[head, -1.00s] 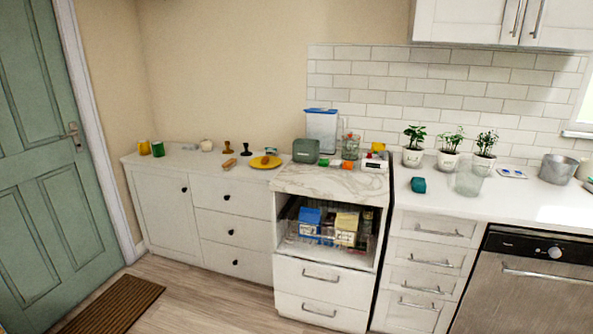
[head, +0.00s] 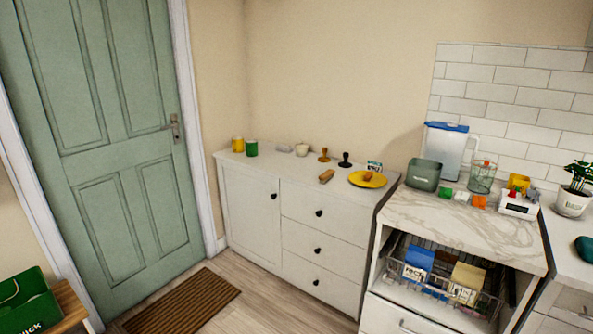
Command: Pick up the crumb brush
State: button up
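A small tan, elongated object (head: 327,176) that looks like the crumb brush lies on the top of the white cabinet (head: 262,171), near its front edge. It is small in the picture, so I cannot be sure what it is. It lies left of a yellow plate (head: 367,180), apart from it, with a small brown item on the plate. My gripper is not in view.
A brown stamp-like item (head: 324,156) and a black one (head: 345,160) stand behind. Yellow (head: 238,144) and green (head: 252,148) mugs stand at the left end. A marble-topped unit (head: 450,222) with an open wire basket (head: 440,283) adjoins on the right. Floor before the cabinet is clear except a doormat (head: 183,302).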

aim_at(324, 178)
jog(key=i+j+u, duration=0.2)
jog(key=i+u, duration=0.25)
jog(key=i+j+u, duration=0.1)
jog(key=i+u, duration=0.4)
jog(key=i+l+u, duration=0.1)
jog(key=i+u, duration=0.35)
jog(key=i+z, duration=0.25)
jog(key=i, duration=0.3)
jog(key=i+j+z, duration=0.25)
jog(key=i, duration=0.3)
jog(key=i+j+z, duration=0.2)
jog(key=i, duration=0.35)
jog(key=i+z, duration=0.35)
jog(key=i+j+z, duration=0.4)
jog(key=i+l, duration=0.1)
